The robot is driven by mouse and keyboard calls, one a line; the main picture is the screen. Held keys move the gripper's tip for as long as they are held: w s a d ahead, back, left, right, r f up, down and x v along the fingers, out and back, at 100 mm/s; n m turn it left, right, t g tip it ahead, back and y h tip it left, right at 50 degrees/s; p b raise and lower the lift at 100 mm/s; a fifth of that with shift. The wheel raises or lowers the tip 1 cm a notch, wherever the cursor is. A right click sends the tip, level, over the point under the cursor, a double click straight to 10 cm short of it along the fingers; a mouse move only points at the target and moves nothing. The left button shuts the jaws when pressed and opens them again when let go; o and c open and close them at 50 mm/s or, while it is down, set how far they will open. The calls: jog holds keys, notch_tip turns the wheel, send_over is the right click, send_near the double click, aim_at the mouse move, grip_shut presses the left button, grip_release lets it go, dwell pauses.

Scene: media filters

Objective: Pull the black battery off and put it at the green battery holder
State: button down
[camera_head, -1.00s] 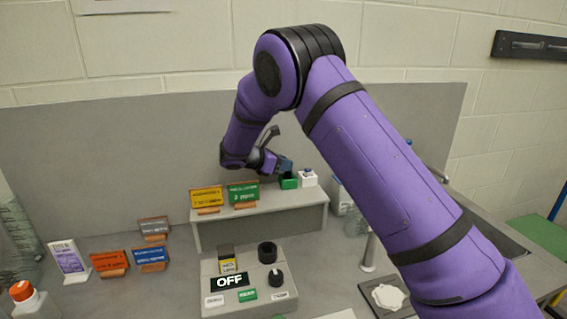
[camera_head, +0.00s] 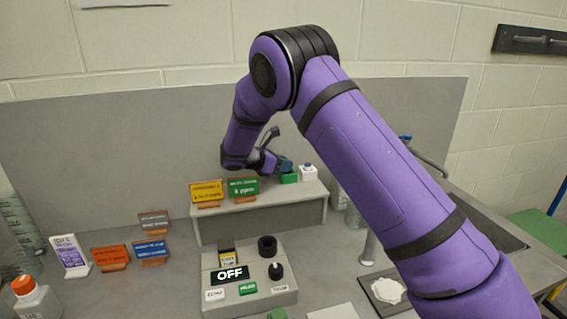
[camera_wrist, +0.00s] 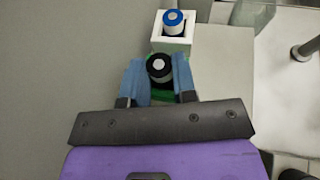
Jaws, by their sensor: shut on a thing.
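The black battery (camera_wrist: 159,68) sits between the two blue fingers of my gripper (camera_wrist: 158,82) in the wrist view. My gripper is shut on it, with one finger on each side. The green battery holder (camera_wrist: 151,96) shows around and below the battery, partly hidden by the fingers. In the head view the green holder (camera_head: 289,178) stands on the raised shelf, with my gripper (camera_head: 284,166) right at it. I cannot tell whether the battery rests fully in the holder.
A white holder (camera_wrist: 172,44) with a blue-topped battery (camera_wrist: 174,20) stands just beyond the green one. Yellow (camera_head: 206,191) and green (camera_head: 243,187) signs stand on the shelf (camera_head: 270,208) to the left. A grey device (camera_head: 250,290) reading OFF sits below.

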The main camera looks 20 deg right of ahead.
jog(key=shift+f, duration=0.4)
jog(key=c, duration=0.9)
grip_release()
jog(key=shift+o, duration=0.4)
jog(key=shift+r, duration=0.45)
notch_tip(320, 180, up, 3)
jog(key=shift+f, duration=0.2)
jog(key=s+r, duration=0.1)
jog(key=s, duration=1.5)
jog(key=shift+d+r, duration=0.15)
jog(key=shift+r, duration=0.15)
